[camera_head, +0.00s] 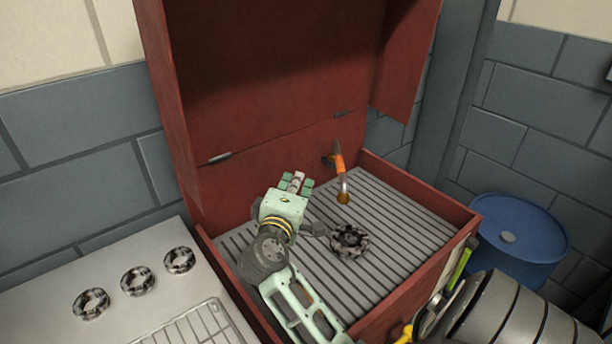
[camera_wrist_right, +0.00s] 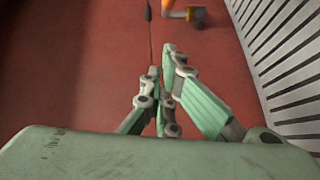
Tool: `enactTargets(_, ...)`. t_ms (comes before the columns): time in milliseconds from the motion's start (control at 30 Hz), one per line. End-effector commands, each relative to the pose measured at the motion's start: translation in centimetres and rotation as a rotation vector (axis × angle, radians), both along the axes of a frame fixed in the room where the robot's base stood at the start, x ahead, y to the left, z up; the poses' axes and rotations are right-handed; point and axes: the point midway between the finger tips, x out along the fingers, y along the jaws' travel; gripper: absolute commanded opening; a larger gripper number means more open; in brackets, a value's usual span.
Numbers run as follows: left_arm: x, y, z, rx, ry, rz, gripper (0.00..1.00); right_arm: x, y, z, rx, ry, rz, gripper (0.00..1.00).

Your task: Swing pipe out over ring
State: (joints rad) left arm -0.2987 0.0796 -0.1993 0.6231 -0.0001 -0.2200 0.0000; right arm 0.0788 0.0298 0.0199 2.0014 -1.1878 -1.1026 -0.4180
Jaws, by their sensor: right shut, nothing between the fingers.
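The pipe (camera_head: 340,173) is orange with a metal-coloured lower part. It sticks out from the back wall of the red casing (camera_head: 260,155), over the far part of the slatted grate. Its orange part also shows at the top of the right wrist view (camera_wrist_right: 185,14). The ring (camera_head: 350,241), dark and mottled, lies on the grate nearer to me; the pipe is behind it, not above it. My right gripper (camera_head: 297,181) is shut and empty, left of the pipe and apart from it, with its fingers (camera_wrist_right: 164,62) pointing toward the back wall. My left gripper is out of view.
The grate (camera_head: 400,215) is bordered by red side walls. A pale stove top (camera_head: 130,265) with several similar rings stands at left. A blue barrel (camera_head: 525,245) stands at right. Yellow and green handles and a grey ribbed object (camera_head: 505,310) are at the lower right.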

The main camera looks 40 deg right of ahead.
Motion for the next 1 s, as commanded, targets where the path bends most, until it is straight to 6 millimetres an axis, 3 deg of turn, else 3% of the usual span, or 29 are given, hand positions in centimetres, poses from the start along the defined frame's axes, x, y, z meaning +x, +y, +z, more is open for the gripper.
enactTargets(400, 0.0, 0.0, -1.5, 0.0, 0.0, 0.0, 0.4, 4.6, -7.4, -0.5, -0.002, -0.001, -0.003, 0.0)
enactTargets(633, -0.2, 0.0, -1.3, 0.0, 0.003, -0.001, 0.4, 2.4, -9.5, -1.0, 0.0, 0.001, -0.001, 0.0)
enactTargets(1000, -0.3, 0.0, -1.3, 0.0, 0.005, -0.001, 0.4, 1.8, -10.0, -1.1, 0.0, 0.0, 0.0, 0.0)
